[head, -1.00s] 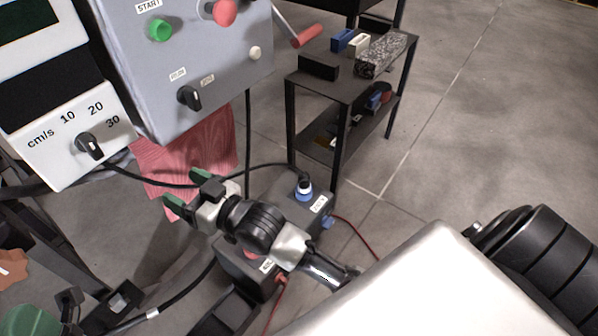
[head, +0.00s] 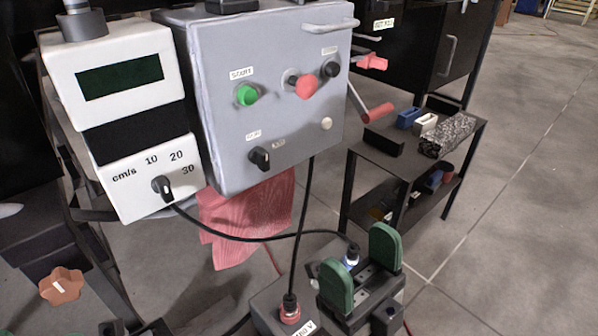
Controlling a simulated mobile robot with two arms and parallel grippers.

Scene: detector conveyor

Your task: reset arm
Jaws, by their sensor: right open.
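My right gripper (head: 361,268) is at the bottom, right of centre, with its two green-padded fingers apart and nothing between them. The grey control box (head: 258,85) hangs above and to the left, clear of the fingers. It carries a green button (head: 247,95), a red button (head: 306,87) and a black knob (head: 259,158).
A white speed display (head: 140,170) with a dial stands left of the control box. Black cables run down to the power box. A pink cloth (head: 240,222) hangs behind them. A dark shelf cart (head: 380,152) holds small items. Bare floor lies at right.

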